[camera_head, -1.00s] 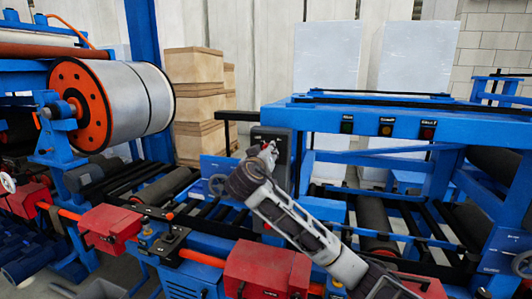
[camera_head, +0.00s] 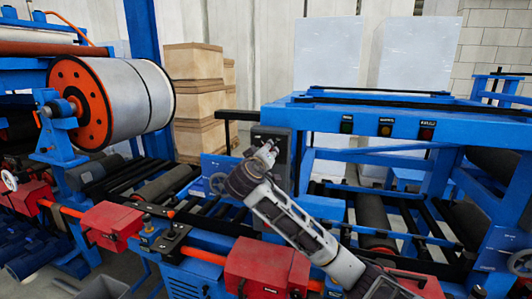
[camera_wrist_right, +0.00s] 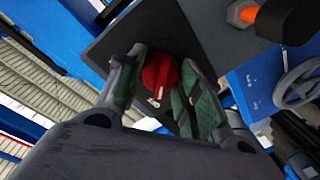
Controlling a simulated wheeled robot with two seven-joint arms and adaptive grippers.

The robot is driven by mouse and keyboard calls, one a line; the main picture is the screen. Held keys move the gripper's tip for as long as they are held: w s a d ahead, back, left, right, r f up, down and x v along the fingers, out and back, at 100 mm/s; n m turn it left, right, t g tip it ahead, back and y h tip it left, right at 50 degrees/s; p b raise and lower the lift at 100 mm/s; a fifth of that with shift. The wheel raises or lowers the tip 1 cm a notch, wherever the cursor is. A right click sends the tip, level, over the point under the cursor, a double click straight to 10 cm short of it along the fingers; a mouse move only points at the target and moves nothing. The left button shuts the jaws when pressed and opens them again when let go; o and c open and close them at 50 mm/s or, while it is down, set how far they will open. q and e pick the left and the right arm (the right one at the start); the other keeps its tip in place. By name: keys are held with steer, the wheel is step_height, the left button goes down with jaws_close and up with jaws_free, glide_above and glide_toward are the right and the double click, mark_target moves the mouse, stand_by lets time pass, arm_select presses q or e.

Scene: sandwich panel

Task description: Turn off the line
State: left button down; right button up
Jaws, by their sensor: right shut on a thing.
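A dark control box (camera_head: 271,138) stands on the line's blue frame, behind my right gripper (camera_head: 266,153) in the head view. In the right wrist view, a round red knob (camera_wrist_right: 161,76) with a white mark sits on the box's dark face (camera_wrist_right: 155,33). My right gripper (camera_wrist_right: 157,80) has a finger on each side of the knob and is shut on it. The gripper hides the knob in the head view. My left gripper is not in view.
Red boxes (camera_head: 267,267) line the front edge. A blue gantry with indicator lights (camera_head: 386,129) is at right. A large drum (camera_head: 125,100) is at left.

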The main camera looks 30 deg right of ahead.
steer(key=o, duration=1.1)
steer(key=shift+c, duration=0.2)
steer(key=v, duration=1.2)
steer(key=shift+w, duration=0.1)
